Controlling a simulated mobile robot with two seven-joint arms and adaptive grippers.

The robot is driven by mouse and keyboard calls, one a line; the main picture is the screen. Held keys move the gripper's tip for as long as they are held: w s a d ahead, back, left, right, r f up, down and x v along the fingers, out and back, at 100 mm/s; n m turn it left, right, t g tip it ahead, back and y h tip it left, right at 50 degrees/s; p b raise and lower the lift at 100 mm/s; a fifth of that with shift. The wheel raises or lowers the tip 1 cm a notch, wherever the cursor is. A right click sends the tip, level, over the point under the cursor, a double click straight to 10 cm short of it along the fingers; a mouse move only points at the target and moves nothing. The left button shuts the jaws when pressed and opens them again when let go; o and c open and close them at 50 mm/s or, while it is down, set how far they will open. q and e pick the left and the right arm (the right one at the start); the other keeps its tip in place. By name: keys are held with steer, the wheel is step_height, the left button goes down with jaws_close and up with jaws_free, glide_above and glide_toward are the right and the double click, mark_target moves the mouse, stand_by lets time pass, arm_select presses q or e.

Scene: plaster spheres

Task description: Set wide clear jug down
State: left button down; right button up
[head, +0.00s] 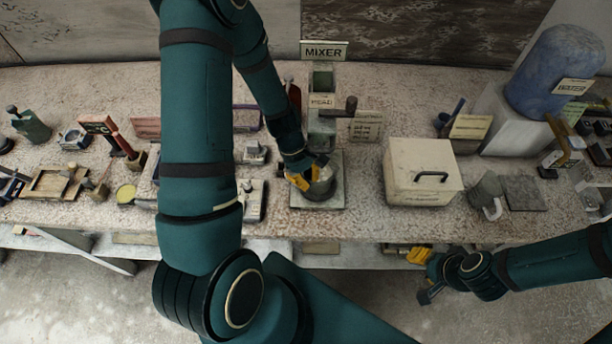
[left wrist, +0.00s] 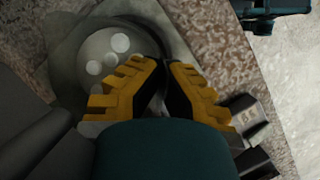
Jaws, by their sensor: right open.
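The wide clear jug (head: 322,186) looks grey and round and is upright over the pale base plate of the mixer (head: 322,132). My left gripper (head: 312,172) reaches down from the left with its yellow fingers at the jug's rim, close together and shut on its wall. In the left wrist view the jug (left wrist: 105,48) lies beyond the fingers (left wrist: 165,68), with pale round spots inside. I cannot tell whether its bottom touches the plate; the fingers hide part of it. My right gripper (head: 422,274) is open and empty, in front of the table's front edge.
A cream box with a dark handle (head: 423,172) stands right of the mixer. Further right are a grey jug with a pale handle (head: 487,190), a dark square plate (head: 524,193) and a blue water tank (head: 553,72). Several small tools crowd the left side.

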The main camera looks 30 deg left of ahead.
arm_select(q)
steer(key=shift+s+d+r, duration=0.15)
steer(key=shift+f, duration=0.25)
steer(key=c, duration=1.1)
jaws_free()
steer(key=shift+c, duration=0.2)
steer(key=shift+r, duration=0.15)
steer(key=shift+r, duration=0.25)
steer(key=v, duration=0.3)
steer(key=w+a, duration=0.1)
steer(key=a, duration=1.1)
steer(key=shift+w+f+b, duration=0.2)
steer(key=shift+w+b, duration=0.15)
steer(key=shift+w, duration=0.05)
